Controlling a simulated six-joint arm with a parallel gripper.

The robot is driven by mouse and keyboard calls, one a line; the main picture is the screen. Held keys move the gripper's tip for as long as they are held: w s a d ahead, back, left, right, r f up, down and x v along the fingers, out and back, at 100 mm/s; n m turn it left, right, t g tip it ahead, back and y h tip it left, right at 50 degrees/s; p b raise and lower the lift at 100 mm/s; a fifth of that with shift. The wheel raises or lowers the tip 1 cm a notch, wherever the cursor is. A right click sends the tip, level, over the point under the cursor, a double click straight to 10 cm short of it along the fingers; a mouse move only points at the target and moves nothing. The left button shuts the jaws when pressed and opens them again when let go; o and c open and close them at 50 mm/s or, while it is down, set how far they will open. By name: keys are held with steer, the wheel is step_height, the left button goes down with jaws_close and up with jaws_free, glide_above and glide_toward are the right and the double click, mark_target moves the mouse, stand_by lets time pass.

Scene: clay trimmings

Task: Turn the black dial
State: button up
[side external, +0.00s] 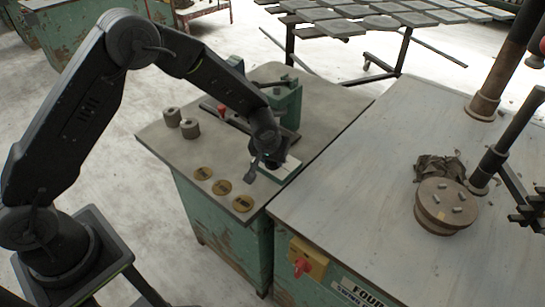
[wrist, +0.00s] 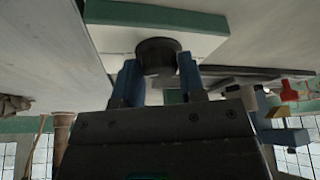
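The black dial (wrist: 158,53) stands out from a white panel (wrist: 110,38) with a green edge. In the wrist view it sits between the two blue fingertips of my gripper (wrist: 160,72), one on each side, with no clear gap. My gripper appears shut on the dial. In the side view my gripper (side external: 268,165) is low over the white panel (side external: 287,172) near the right edge of the small grey table, and the dial is mostly hidden by it. No marking on the dial is readable.
Three brass discs (side external: 221,187) lie along the table's front edge. Two grey cylinders (side external: 189,128) stand at its left. A green fixture (side external: 287,103) rises close behind my gripper. To the right is a larger grey worktop (side external: 350,190) with a round wooden block (side external: 446,204).

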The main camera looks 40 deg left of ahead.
steer(key=c, duration=0.4)
steer(key=shift+m+h, duration=0.6)
steer(key=shift+m, duration=0.9)
steer(key=shift+c, duration=0.2)
steer(key=o, duration=0.9)
steer(key=v, duration=1.3)
steer(key=shift+s+r, duration=0.3)
